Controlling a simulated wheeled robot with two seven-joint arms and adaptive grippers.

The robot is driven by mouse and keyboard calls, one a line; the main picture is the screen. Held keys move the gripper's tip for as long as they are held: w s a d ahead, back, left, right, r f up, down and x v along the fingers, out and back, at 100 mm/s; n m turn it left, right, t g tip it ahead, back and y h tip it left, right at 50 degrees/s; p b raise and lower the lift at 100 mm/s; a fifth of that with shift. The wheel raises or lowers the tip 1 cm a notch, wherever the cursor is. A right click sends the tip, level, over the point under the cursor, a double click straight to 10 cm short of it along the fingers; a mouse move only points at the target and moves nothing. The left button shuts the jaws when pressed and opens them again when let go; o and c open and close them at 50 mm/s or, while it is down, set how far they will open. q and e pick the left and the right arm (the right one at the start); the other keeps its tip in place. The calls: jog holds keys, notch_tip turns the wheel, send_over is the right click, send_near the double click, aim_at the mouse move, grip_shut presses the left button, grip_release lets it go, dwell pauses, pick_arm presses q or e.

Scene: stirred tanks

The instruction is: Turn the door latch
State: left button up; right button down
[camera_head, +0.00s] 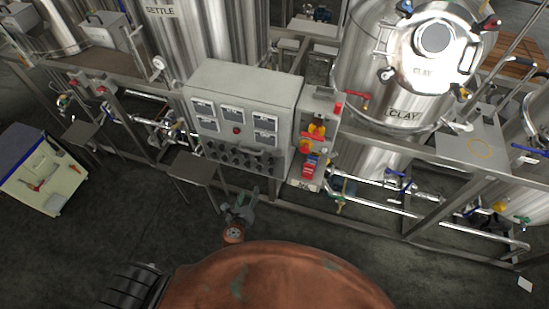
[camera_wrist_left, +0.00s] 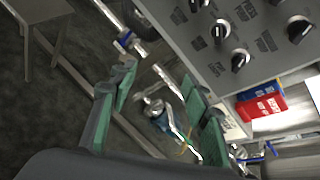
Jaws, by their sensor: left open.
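No part is clearly marked as the door latch, and I cannot tell which fitting it is. A grey control cabinet (camera_head: 243,110) stands at the centre of the head view, with several black knobs low on its face. The CLAY tank (camera_head: 405,110) at the upper right has a round door (camera_head: 433,45) with several coloured clamp knobs around its rim. My left gripper (camera_head: 238,207) is just below the cabinet, apart from it. In the left wrist view its green-padded fingers (camera_wrist_left: 160,90) are spread, with nothing held. The cabinet's knobbed face (camera_wrist_left: 235,40) shows beyond them.
Steel frame rails and pipes with valves (camera_head: 400,185) run below the tanks. A red and yellow device (camera_head: 312,140) stands beside the cabinet. A small stool (camera_head: 195,168) is at its lower left. A cart (camera_head: 42,170) stands far left. The floor in front is clear.

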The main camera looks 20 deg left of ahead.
aim_at(276, 156)
pick_arm(q)
jog(key=d+r+m+t+h, duration=0.1)
jog(key=d+r+m+t, duration=0.3)
jog(key=r, duration=0.6)
jog(key=d+r+m+t+h, duration=0.1)
jog(key=d+r+m, duration=0.35)
jog(key=r, duration=0.55)
jog(key=shift+n, duration=0.35)
jog(key=w, duration=0.2)
jog(key=w+p, duration=0.1)
jog(key=w, duration=0.3)
jog(key=shift+w+d+r+p, duration=0.15)
jog(key=shift+w+d+p, duration=0.1)
jog(key=shift+d+p, duration=0.15)
jog(key=shift+w, duration=0.65)
pick_arm(e)
jog(key=shift+w+r, duration=0.25)
jog(key=shift+r, duration=0.3)
jog(key=shift+w+r, duration=0.2)
jog(key=shift+r, duration=0.3)
pick_arm(q)
jog(key=shift+c, duration=0.2)
